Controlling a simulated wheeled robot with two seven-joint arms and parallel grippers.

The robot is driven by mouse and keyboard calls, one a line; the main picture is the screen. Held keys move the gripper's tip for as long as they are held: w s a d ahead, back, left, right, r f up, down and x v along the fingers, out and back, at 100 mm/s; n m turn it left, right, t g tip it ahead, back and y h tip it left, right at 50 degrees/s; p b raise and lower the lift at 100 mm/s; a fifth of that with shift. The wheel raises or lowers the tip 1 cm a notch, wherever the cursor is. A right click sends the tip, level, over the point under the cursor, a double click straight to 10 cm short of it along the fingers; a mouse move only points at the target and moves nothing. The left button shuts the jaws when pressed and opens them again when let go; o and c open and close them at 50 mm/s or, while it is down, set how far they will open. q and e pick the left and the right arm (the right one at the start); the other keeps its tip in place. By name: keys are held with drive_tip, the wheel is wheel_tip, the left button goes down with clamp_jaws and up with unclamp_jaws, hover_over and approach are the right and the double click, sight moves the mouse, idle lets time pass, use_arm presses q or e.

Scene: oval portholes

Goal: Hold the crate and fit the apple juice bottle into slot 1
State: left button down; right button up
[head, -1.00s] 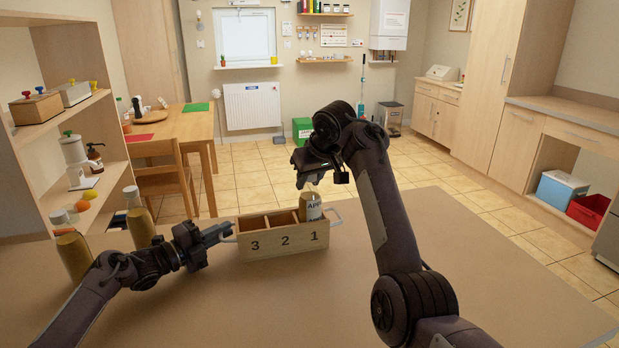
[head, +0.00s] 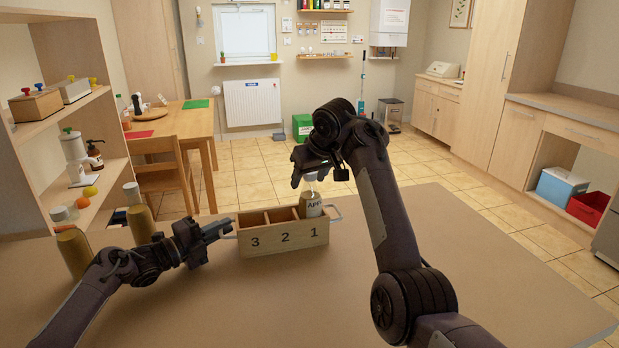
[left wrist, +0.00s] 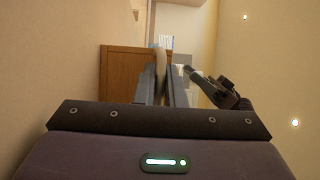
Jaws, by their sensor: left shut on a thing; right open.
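The wooden crate (head: 284,245), marked 3, 2, 1 from left to right, stands on the table. The apple juice bottle (head: 313,205) stands roughly upright in slot 1, its lower part hidden by the front wall. My left gripper (head: 226,231) is shut on the crate's left handle. In the left wrist view its fingers (left wrist: 163,85) reach to the crate's brown side (left wrist: 122,72). My right gripper (head: 308,176) is open just above the bottle's top; whether it touches the cap cannot be told. Slots 2 and 3 look empty.
Two similar bottles stand at the table's left, a nearer one (head: 76,252) and a farther one (head: 140,224), close to my left arm. The table (head: 290,305) is clear in front of the crate and to its right. A shelf unit (head: 55,190) stands at the left.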

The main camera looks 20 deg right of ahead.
use_arm(q)
drive_tip(key=shift+f, duration=0.15)
use_arm(e)
wheel_tip(320, 180, up, 10)
drive_tip(key=shift+f, duration=0.1)
idle(0.3)
use_arm(q)
drive_tip(key=c, duration=1.4)
unclamp_jaws()
drive_tip(key=shift+c, duration=0.2)
drive_tip(key=shift+a, duration=0.15)
